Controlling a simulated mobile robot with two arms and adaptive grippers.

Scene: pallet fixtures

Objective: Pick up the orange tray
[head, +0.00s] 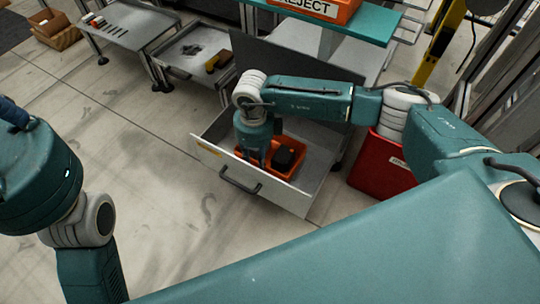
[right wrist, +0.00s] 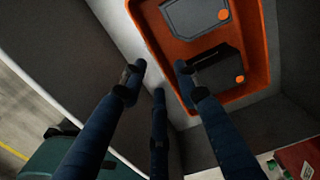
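The orange tray (head: 292,150) lies inside an open grey drawer (head: 310,190) in the head view. In the right wrist view the tray (right wrist: 262,60) holds two dark boxes (right wrist: 195,14) with orange dots. My right gripper (head: 254,157) points down into the drawer at the tray's left side. In the right wrist view my right gripper (right wrist: 157,80) has its fingers spread and holds nothing. The tray's near side wall runs between the fingertips; contact cannot be told. Only a dark blue part of my left gripper (head: 13,112) shows at the left edge.
The drawer's front panel and black handle (head: 240,183) stand before the tray. A red bin (head: 378,170) is right of the drawer. A teal shelf (head: 370,22) with an orange REJECT bin (head: 318,8) is above. Small tables (head: 125,28) stand back left. The floor at left is clear.

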